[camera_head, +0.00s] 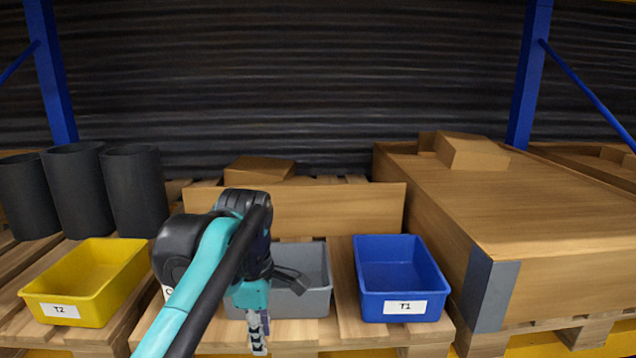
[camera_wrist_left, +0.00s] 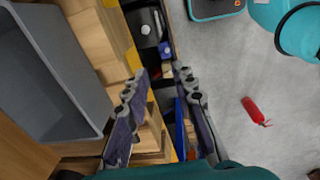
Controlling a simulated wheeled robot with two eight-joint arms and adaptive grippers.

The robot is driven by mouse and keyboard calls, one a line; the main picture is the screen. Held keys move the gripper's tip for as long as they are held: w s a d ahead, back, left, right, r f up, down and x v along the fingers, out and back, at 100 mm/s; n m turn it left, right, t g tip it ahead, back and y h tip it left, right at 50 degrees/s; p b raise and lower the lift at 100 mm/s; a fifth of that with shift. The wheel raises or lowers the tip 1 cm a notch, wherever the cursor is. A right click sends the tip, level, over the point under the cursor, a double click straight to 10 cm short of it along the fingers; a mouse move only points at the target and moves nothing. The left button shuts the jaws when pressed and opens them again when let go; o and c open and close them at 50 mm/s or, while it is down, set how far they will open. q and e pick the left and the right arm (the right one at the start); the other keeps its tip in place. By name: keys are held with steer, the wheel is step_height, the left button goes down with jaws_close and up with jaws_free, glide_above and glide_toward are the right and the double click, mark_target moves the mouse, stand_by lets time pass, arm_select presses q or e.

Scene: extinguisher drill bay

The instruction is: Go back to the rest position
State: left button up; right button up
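My left gripper (camera_head: 257,335) hangs pointing down in front of the grey bin, near the pallet's front edge. In the left wrist view its two fingers (camera_wrist_left: 161,72) are apart with nothing held between them. My left arm covers part of the grey bin (camera_head: 318,300) in the head view. The grey bin (camera_wrist_left: 62,88) also shows at the left of the left wrist view, and its visible inside is empty. My right gripper is in neither view.
A yellow bin (camera_head: 88,280) labelled T2 stands left, a blue bin (camera_head: 400,275) labelled T1 right. Black cylinders (camera_head: 78,190) stand back left. A large cardboard box (camera_head: 540,215) fills the right. A red extinguisher (camera_wrist_left: 255,111) lies on open grey floor (camera_wrist_left: 225,80).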

arm_select(q)
steer(key=s+a+f+m+t+b, duration=0.2)
steer(key=f+m+b, duration=0.4)
steer(key=f+b, duration=0.5)
steer(key=s+a+f+m+t+b, duration=0.2)
steer(key=f+m+b, duration=0.4)
steer(key=f, duration=1.9)
steer(key=s+a+f+m+t+b, duration=0.2)
steer(key=s+f+m+b, duration=0.3)
steer(key=f+b, duration=1.1)
step_height(320, 180, down, 2)
steer(key=shift+a+f+m+b, duration=0.1)
steer(key=shift+a+m+b, duration=0.3)
steer(key=shift+a, duration=0.45)
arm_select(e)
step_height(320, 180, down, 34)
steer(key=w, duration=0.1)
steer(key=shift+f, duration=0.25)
